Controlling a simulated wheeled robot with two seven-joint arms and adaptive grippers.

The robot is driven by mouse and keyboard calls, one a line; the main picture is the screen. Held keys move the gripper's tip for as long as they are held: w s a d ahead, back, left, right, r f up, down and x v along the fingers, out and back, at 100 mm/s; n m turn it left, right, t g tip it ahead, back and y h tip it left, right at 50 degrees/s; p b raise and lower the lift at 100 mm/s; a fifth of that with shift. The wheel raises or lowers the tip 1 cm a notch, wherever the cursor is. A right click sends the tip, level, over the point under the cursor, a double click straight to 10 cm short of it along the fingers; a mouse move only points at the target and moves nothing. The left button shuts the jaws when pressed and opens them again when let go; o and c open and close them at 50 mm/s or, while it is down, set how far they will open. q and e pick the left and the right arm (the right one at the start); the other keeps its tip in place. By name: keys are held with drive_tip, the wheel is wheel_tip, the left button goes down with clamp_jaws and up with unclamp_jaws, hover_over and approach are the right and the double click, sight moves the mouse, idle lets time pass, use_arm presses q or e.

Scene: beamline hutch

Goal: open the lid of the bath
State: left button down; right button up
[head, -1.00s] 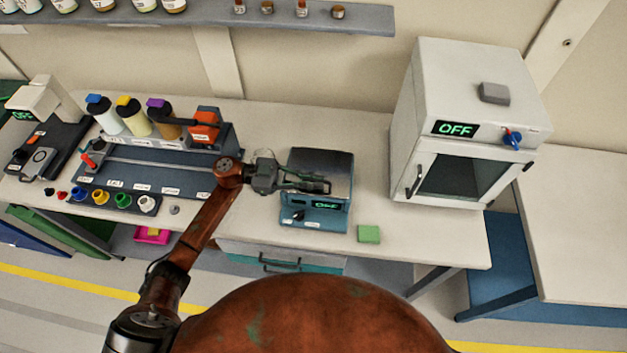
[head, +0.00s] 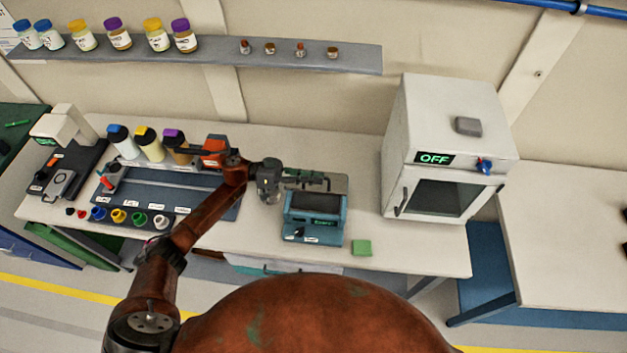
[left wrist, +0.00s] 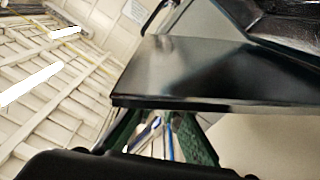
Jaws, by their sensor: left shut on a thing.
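The bath (head: 299,233) is a teal box on the bench, right of centre, with a knob and a small green display on its front. Its top shows a dark opening. The grey lid (head: 341,184) stands raised behind the opening, partly hidden by my left gripper (head: 323,182). That gripper is shut on the lid, above the bath's back part; the exact contact is hard to see. In the left wrist view the lid seems to be the dark glossy panel (left wrist: 190,72) close to the fingers. My right gripper is in no view.
A white oven (head: 398,155) reading OFF stands right of the bath. A green block (head: 361,248) lies at the bath's front right. A rack with capped bottles (head: 148,145) stands left. A shelf (head: 215,57) runs above. Bare bench lies between bath and oven.

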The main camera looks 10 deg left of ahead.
use_arm(q)
drive_tip(key=shift+w+r, duration=0.2)
drive_tip(key=shift+r, duration=0.05)
drive_tip(key=c, duration=2.1)
unclamp_jaws()
drive_tip(key=shift+f, duration=0.1)
wheel_tip(320, 180, up, 10)
drive_tip(key=shift+r, duration=0.1)
